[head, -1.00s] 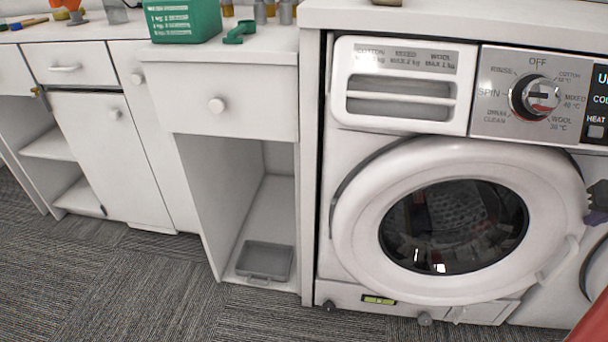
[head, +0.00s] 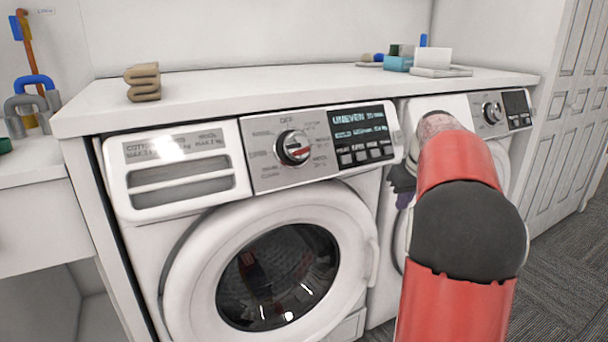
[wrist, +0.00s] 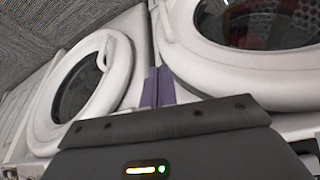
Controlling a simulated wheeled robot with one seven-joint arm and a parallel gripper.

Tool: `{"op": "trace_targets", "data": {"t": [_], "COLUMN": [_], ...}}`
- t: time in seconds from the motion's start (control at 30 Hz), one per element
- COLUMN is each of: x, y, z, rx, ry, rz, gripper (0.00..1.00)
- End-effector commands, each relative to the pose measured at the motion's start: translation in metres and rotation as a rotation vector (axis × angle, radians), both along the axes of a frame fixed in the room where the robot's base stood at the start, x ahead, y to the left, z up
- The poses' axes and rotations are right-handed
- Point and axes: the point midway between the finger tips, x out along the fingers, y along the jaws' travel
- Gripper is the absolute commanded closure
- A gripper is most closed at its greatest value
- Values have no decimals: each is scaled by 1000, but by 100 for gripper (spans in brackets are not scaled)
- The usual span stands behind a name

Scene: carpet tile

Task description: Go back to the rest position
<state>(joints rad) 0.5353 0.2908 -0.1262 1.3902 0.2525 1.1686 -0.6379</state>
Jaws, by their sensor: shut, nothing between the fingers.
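My gripper (head: 403,190) is partly hidden behind my red arm in the head view. It is in front of the gap between two washing machines. In the wrist view its purple fingers (wrist: 157,87) are together with nothing between them. The near washing machine (head: 300,190) has a round door (head: 275,275) that looks shut. The second machine (head: 455,103) stands to its right, mostly covered by my arm. In the wrist view the two round doors lie on either side of the fingers, and I see no contact.
A white counter (head: 250,88) runs over both machines, with a folded brown item (head: 143,82) and several small things at the back right. A lower cabinet (head: 35,225) stands at left.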

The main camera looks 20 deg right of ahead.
Motion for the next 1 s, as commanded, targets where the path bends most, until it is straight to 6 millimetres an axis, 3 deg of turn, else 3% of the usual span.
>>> {"op": "trace_targets", "data": {"t": [0.17, 0.27, 0.33, 0.5, 0.7, 0.9, 1.0], "x": [-4, -16, -31, -86, -164, -227, -244], "y": [15, 49, 83, 169, 246, 284, 291], "z": [5, 15, 21, 22, -2, -40, -53], "rx": [1, 2, 4, 5, 0, -6, -8], "ry": [-5, -15, -24, -50, -82, -116, -127], "rz": [3, 8, 12, 28, 52, 72, 76], "gripper": [100, 100, 100, 100, 100, 100, 100]}}
